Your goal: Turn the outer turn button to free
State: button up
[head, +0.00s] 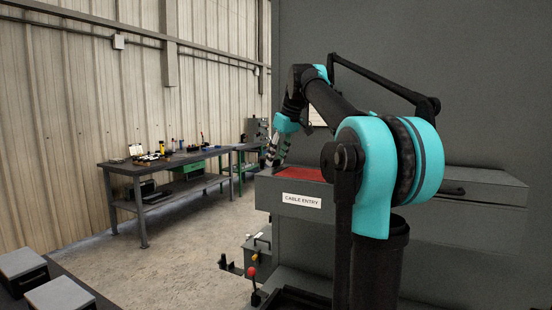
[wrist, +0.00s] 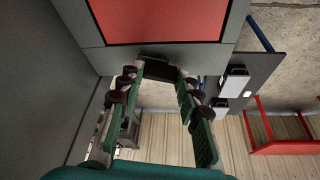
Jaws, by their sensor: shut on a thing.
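My gripper (head: 271,160) reaches down at the left end of the grey box labelled CABLE ENTRY. In the wrist view its two green fingers (wrist: 160,72) come together on a small dark block, which looks like the outer turn button (wrist: 156,60). The block sits at the edge of the grey box, beside the red panel (wrist: 165,20). The fingers partly cover it, and its exact turn angle is hard to tell. In the head view the button is too small and hidden to make out. The red panel (head: 305,173) shows on top of the box there.
A tall grey cabinet wall (head: 460,80) stands behind the box. A lever with a red knob (head: 252,272) stands below the box. A workbench with tools (head: 150,165) is at the left wall. Open floor (head: 190,240) lies between.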

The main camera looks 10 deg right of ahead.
jog(key=shift+w+n+g+y, duration=0.1)
jog(key=shift+n+g+y, duration=0.3)
jog(key=shift+n, duration=1.2)
jog(key=o, duration=1.2)
jog(key=shift+c, duration=0.2)
jog(key=shift+d, duration=0.1)
jog(key=v, duration=1.2)
